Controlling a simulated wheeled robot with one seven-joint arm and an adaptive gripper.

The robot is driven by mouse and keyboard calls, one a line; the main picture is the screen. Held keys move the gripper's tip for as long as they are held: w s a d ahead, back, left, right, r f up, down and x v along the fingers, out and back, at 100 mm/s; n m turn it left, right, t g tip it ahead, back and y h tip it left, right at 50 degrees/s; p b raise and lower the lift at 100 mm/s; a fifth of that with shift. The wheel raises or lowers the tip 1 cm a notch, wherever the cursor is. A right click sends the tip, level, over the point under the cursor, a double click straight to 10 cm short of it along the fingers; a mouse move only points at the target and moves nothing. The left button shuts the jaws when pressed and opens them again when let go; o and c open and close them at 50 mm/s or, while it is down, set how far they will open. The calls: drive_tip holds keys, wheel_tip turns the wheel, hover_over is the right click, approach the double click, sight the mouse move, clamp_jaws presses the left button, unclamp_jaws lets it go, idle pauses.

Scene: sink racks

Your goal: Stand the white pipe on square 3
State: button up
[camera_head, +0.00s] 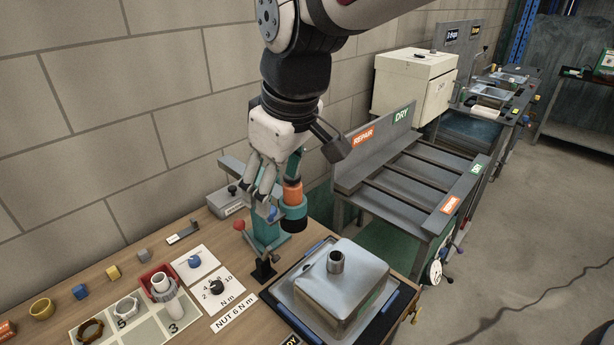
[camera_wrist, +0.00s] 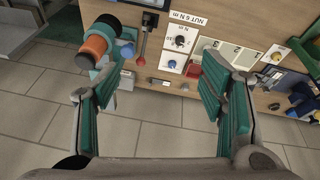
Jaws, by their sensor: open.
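The white pipe (camera_head: 168,294) shows at the bottom left of the head view. My gripper (camera_head: 262,190) is well away, up and to the right, above the bench beside a teal stand. In the wrist view my gripper (camera_wrist: 160,78) is open, with nothing between its teal-padded fingers. The pipe is not clearly made out there.
A teal stand with an orange cylinder (camera_head: 292,192) and a red-knobbed lever (camera_head: 239,226) are close to my gripper. Small blocks line the wall side.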

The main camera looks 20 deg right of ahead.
drive_tip(key=s+d+m+t, duration=0.1)
drive_tip(key=s+d+m, duration=0.2)
drive_tip(key=s, duration=0.3)
drive_tip(key=s+d+m+t+h, duration=0.1)
drive_tip(key=s+d+m, duration=0.3)
drive_tip(key=s, duration=0.3)
drive_tip(key=shift+d+r, duration=0.3)
drive_tip(key=shift+d, duration=0.3)
drive_tip(key=shift+c, duration=0.3)
